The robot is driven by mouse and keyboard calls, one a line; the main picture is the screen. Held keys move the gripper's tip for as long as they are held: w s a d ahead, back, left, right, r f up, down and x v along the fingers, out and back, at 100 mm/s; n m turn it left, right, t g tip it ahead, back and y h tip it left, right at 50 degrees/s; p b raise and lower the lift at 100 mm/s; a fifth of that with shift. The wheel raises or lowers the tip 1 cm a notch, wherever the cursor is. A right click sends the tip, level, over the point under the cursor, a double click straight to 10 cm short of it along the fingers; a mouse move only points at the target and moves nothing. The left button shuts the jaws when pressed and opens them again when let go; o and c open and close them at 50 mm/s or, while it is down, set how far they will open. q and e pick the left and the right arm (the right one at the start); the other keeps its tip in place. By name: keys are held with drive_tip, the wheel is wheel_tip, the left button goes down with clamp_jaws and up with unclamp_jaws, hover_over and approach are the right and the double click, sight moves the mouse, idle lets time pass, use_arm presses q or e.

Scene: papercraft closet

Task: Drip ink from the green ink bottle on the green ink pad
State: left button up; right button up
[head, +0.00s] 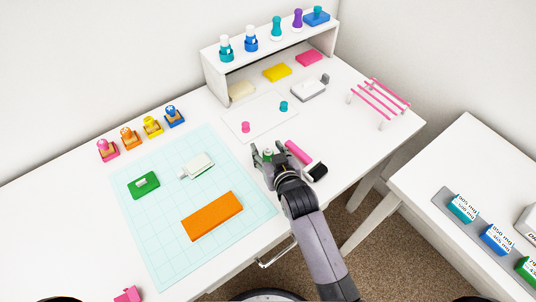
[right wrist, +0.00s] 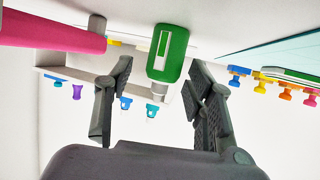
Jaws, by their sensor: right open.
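The green ink bottle (right wrist: 168,52) has a green body with a white label and a pale cap. It stands between the spread fingers of my right gripper (right wrist: 162,95), with space visible on both sides. In the head view the right gripper (head: 268,157) is over the white table, and its fingers mostly hide the bottle. A green block with a pale patch (head: 143,186) lies on the mat, left of the gripper. A whitish, green-edged piece (head: 198,166) lies nearer. My left gripper is not in view.
A pink roller (head: 297,152) lies close to the right gripper. An orange block (head: 212,216) lies on the pale cutting mat (head: 165,255). Several stamps (head: 130,138) line the back left. A shelf (head: 213,78) and a pink rod rack (head: 383,98) stand farther back.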

drive_tip(key=shift+c, duration=0.5)
drive_tip(key=c, duration=0.9)
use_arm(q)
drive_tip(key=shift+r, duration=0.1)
use_arm(e)
drive_tip(key=shift+r, duration=0.1)
